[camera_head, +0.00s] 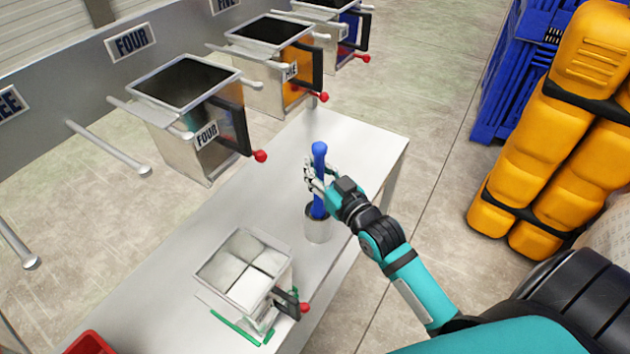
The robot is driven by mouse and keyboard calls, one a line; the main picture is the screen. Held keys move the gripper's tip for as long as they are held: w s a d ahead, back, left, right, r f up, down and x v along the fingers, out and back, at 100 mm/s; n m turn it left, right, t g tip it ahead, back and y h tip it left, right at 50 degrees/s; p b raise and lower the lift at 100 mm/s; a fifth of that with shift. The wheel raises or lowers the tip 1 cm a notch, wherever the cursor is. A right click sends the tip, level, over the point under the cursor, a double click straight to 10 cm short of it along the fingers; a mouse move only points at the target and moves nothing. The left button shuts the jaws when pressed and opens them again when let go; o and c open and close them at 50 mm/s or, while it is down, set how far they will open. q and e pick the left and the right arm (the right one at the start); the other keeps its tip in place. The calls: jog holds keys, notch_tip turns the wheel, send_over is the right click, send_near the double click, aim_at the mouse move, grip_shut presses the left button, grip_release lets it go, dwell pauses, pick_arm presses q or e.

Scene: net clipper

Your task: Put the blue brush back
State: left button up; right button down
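The blue brush (319,155) stands nearly upright, with its lower end inside a small metal cup (318,229) on the white table. Its rounded blue top points up. My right gripper (317,178) is at the middle of the brush, above the cup's rim, with fingers on both sides of the shaft. At this size I cannot tell whether the fingers press on it or are just around it. The part of the brush inside the cup is hidden. My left gripper is not in view.
An open metal box (224,266) with a red-knobbed handle stands on the table (173,285), left of the cup. A red bin (92,344) shows at the lower left. Numbered metal boxes, one labelled FOUR (172,137), hang along a rail behind. Orange cases (545,130) stand at the right.

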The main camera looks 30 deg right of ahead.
jog(key=shift+f, duration=2.2)
jog(key=c, duration=2)
grip_release()
jog(key=shift+f, duration=0.1)
jog(key=o, duration=0.5)
jog(key=shift+o, duration=0.2)
